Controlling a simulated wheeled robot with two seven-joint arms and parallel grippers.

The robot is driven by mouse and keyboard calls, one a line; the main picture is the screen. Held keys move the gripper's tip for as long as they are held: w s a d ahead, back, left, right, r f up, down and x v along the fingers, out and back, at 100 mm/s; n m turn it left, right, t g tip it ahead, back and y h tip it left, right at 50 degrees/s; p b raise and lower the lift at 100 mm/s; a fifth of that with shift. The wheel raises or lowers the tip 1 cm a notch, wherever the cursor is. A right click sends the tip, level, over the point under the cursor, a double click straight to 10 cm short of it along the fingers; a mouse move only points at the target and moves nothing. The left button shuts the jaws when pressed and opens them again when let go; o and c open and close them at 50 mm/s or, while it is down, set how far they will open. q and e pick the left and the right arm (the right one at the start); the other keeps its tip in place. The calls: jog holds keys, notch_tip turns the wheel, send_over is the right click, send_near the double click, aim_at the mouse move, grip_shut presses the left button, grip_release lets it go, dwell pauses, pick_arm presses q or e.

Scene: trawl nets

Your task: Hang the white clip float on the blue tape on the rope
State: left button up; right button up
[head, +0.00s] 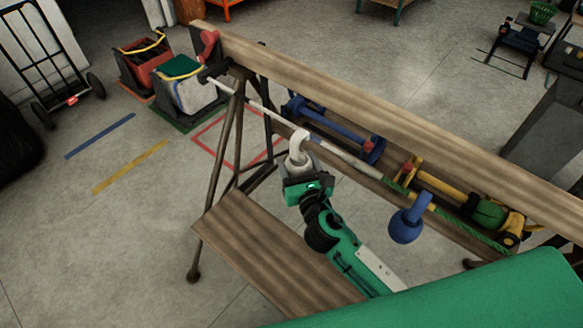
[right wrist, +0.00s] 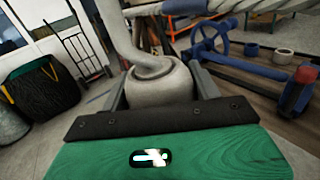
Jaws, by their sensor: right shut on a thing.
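The white clip float (head: 297,158) is upright in my right gripper (head: 305,184), which is shut on its round body. In the right wrist view, the float (right wrist: 160,84) sits between the fingers of the gripper (right wrist: 160,98), its hook rising toward the top edge. The rope (head: 262,106) slopes down from left to right along the wooden beam. The hook overlaps the rope in the head view; I cannot tell whether it is around it. Blue tape (right wrist: 187,6) shows on the rope in the right wrist view, right of the hook. My left gripper is out of view.
A blue clip float (head: 407,221) hangs on the rope farther right, near green tape (head: 397,187). A wooden beam (head: 380,115) runs behind, with blue and yellow tools (head: 343,131) on the shelf below. A plank (head: 262,250) lies in front at left.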

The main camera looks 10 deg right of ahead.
jog(key=shift+w+d+f+b, duration=0.65)
jog(key=shift+w+d+f, duration=0.1)
jog(key=shift+d, duration=0.2)
jog(key=shift+w+d+f+b, duration=0.6)
jog(key=shift+w+d+b, duration=0.1)
jog(key=shift+d, duration=0.2)
jog(key=o, duration=1.1)
jog(key=shift+s+d+b, duration=0.15)
jog(key=shift+s+b, duration=0.3)
jog(key=shift+s, duration=1.85)
jog(key=shift+s+d+b, duration=0.2)
jog(key=shift+s+b, duration=0.3)
jog(key=shift+s, duration=1.75)
jog(key=shift+s+d+b, duration=0.15)
jog(key=shift+s+b, duration=0.3)
jog(key=shift+s, duration=1.85)
